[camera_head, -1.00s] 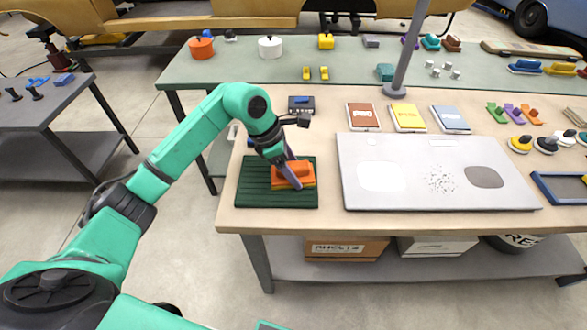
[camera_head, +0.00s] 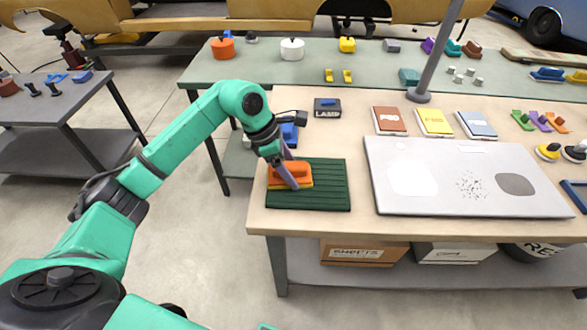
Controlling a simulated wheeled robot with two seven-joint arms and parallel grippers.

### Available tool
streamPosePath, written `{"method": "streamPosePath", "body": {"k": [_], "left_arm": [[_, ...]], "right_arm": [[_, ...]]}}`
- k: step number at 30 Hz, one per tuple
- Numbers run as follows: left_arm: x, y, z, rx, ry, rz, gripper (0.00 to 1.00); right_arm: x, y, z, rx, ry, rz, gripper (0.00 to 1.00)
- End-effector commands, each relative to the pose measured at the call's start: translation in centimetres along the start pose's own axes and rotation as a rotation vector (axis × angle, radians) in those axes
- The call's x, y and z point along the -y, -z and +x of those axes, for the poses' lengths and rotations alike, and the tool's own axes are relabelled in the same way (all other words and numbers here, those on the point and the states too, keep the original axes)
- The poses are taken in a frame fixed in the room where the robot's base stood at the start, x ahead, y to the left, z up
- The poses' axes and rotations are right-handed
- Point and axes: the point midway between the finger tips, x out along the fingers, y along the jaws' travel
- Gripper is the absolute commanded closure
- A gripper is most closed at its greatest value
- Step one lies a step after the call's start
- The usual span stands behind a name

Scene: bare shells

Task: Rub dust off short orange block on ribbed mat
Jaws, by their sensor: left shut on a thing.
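The ribbed mat (camera_head: 325,192) is dark green and lies flat at the table's front left corner. The short orange block (camera_head: 291,183) is on the mat's left part, with a yellower lower edge. My left gripper (camera_head: 291,183) reaches down over the block and is shut on it; its fingers cover part of the block. The block seems to touch the ribs, but its underside is hidden. Any dust on it is too small to tell. My right gripper is out of view.
A pale board (camera_head: 450,200) with a speckled patch lies to the right of the mat. A blue object (camera_head: 288,133) and a dark lamp box (camera_head: 327,107) are behind the mat. A grey post (camera_head: 436,60) rises farther right. The mat's right half is free.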

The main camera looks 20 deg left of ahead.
Motion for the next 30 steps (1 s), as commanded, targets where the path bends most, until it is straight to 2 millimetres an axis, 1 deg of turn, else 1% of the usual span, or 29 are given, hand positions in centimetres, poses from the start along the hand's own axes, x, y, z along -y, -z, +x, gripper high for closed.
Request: {"method": "streamPosePath", "body": {"k": [1,18,23,30], "left_arm": [[-0.1,-0.7,-1.8,0.003,-0.006,0.002,0.91],[-0.1,-1.7,-6.9,0.004,-0.007,-0.007,0.91],[-0.1,-1.8,-7.7,0.004,-0.007,-0.008,0.91],[-0.1,-1.8,-7.8,0.004,-0.007,-0.009,0.91]], "right_arm": [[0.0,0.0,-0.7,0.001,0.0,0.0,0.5],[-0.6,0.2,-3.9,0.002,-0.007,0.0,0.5],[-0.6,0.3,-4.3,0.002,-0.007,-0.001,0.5],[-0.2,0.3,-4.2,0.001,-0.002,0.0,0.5]]}}
